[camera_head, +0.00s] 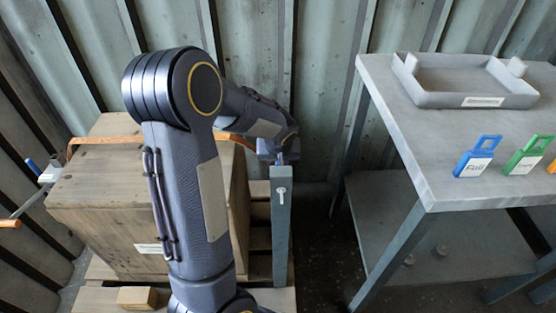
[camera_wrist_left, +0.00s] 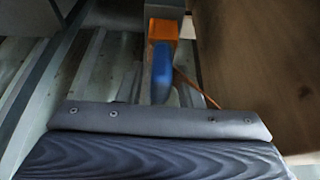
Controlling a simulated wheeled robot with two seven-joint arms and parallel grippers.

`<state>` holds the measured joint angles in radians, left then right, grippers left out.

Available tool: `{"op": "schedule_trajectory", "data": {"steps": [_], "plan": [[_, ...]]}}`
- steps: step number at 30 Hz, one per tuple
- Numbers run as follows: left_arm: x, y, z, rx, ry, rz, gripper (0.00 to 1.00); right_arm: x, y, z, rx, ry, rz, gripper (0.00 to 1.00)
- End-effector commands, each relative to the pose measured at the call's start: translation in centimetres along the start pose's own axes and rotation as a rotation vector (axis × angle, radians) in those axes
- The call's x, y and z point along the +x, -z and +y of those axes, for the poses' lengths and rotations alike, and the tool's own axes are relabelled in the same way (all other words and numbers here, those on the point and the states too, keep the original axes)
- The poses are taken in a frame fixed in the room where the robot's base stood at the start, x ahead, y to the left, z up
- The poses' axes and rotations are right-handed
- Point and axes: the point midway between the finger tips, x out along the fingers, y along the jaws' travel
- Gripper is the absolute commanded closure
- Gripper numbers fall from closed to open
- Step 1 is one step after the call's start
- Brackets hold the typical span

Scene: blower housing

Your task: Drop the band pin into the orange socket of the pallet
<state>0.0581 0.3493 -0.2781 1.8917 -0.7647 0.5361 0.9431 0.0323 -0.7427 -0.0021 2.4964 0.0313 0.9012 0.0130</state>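My left arm reaches over the wooden crate, and its gripper (camera_head: 280,156) is at the top of a grey-blue post (camera_head: 281,225). In the left wrist view a blurred blue piece (camera_wrist_left: 162,72), which looks like the band pin, is in line with the gripper. It is right against the orange socket (camera_wrist_left: 161,29), overlapping its lower side in the picture. The fingers cannot be made out, so whether they grip the blue piece is unclear. How deep it sits in the socket is also hidden. My right gripper is not in view.
The wooden crate (camera_head: 100,206) has an orange band (camera_head: 110,139) over it. A blue-and-white fitting (camera_head: 48,172) is at its left. On the right, a grey table (camera_head: 400,105) holds a grey tray (camera_head: 450,99), a blue tag (camera_head: 477,157) and a green tag (camera_head: 528,156).

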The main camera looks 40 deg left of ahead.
Motion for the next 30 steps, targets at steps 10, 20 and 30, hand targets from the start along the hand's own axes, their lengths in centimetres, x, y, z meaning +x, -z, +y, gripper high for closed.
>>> {"op": "schedule_trajectory", "data": {"steps": [10,20,30], "plan": [[-0.2,0.0,0.0,0.000,0.000,0.000,0.58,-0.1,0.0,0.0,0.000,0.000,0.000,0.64],[-5.2,0.2,0.0,0.000,-0.002,0.003,0.58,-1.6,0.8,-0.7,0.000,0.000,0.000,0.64],[-7.8,0.0,0.0,0.000,0.000,-0.001,0.58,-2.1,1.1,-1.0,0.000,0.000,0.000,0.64]]}}
